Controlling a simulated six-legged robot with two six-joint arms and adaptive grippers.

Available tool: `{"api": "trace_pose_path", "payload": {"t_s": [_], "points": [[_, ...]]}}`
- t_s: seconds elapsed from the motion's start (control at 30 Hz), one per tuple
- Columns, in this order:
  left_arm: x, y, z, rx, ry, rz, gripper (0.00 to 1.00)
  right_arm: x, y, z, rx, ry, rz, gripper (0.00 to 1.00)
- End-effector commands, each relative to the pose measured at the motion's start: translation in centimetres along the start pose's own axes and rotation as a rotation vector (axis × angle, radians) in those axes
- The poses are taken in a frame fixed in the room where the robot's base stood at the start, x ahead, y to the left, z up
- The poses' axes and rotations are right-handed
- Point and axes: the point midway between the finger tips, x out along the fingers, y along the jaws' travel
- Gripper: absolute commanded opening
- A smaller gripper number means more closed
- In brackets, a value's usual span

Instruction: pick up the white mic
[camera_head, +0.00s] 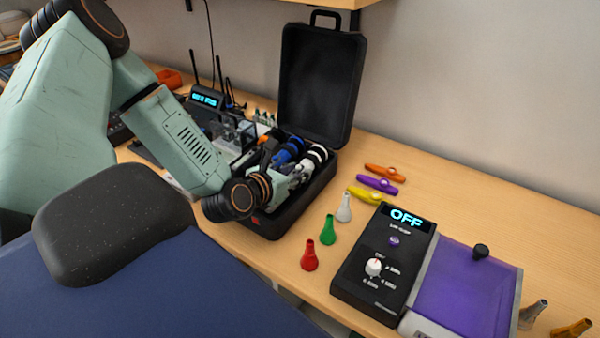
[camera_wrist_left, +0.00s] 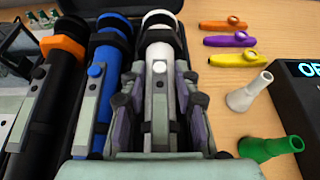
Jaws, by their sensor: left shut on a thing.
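The white mic (camera_wrist_left: 160,60) lies in the open black case, at the right end of a row of mics in the left wrist view. In the head view the white mic (camera_head: 309,158) is partly hidden by my gripper. My left gripper (camera_wrist_left: 158,100) has its fingers on both sides of the white mic's body and is shut on it; it also shows in the head view (camera_head: 297,174). The mic still lies level with the blue mic (camera_wrist_left: 98,85) beside it. A black mic with an orange ring (camera_wrist_left: 55,85) lies further left. My right gripper is not in view.
The case's raised lid (camera_head: 322,85) stands behind the mics. Orange, purple and yellow kazoos (camera_head: 378,184) and white, green and red cone-shaped pieces (camera_head: 328,230) lie right of the case. A black box reading OFF (camera_head: 385,262) stands further right. Bare table lies at the back right.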

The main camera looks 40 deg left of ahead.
Motion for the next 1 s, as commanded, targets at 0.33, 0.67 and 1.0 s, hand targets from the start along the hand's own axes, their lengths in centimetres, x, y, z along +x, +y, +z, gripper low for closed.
{"api": "trace_pose_path", "payload": {"t_s": [0.33, 0.67, 1.0], "points": [[-0.7, 0.1, 1.8, -0.004, -0.004, 0.003, 0.0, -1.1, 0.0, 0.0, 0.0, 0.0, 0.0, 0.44], [-2.8, 0.1, 7.0, -0.004, -0.004, 0.002, 0.0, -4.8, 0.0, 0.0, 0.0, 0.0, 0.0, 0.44], [-3.8, 0.0, 9.3, 0.0, -0.001, 0.001, 0.0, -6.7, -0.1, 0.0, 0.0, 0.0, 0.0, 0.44]]}}
